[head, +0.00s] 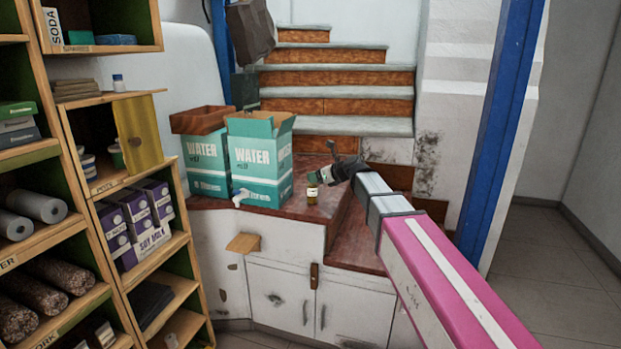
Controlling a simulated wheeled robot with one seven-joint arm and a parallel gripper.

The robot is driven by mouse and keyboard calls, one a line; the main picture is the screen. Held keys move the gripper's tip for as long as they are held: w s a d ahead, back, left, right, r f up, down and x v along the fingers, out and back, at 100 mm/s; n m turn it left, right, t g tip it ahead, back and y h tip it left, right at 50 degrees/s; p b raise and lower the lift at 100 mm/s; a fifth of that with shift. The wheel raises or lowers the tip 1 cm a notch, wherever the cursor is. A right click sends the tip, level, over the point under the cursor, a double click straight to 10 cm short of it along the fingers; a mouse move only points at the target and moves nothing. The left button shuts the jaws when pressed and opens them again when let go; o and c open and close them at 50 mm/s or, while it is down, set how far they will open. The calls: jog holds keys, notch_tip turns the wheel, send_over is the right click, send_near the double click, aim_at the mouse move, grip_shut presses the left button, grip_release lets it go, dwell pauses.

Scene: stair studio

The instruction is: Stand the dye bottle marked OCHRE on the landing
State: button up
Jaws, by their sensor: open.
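A small amber bottle (312,191) with a pale label stands upright on the red-brown landing (294,212) at the foot of the stairs. Its label is too small to read, so I cannot tell if it is marked OCHRE. My gripper (324,165) is open beside the bottle's upper part, reaching in from the right. I cannot tell whether a finger still touches the bottle.
Two teal WATER boxes (259,165) stand on the landing left of the bottle. Stairs (336,78) rise behind. A blue post (499,130) stands right. Shelves (84,215) with an open yellow door (138,133) fill the left.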

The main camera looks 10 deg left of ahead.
jog(key=v, duration=0.7)
jog(key=s+d+f+n+g+h, duration=0.1)
jog(key=s+d+f+n+h, duration=0.2)
jog(key=d+f+n, duration=0.5)
jog(key=s+d+f+n+g+h, duration=0.1)
jog(key=s+d+f+n+h, duration=0.25)
jog(key=d+f, duration=0.7)
jog(key=s+d+f+n+g+h, duration=0.4)
jog(key=s+d+f+n, duration=0.8)
jog(key=d+f, duration=0.3)
jog(key=shift+s+d+h, duration=0.85)
jog(key=shift+s+d, duration=0.05)
jog(key=shift+d, duration=0.1)
jog(key=shift+f, duration=0.1)
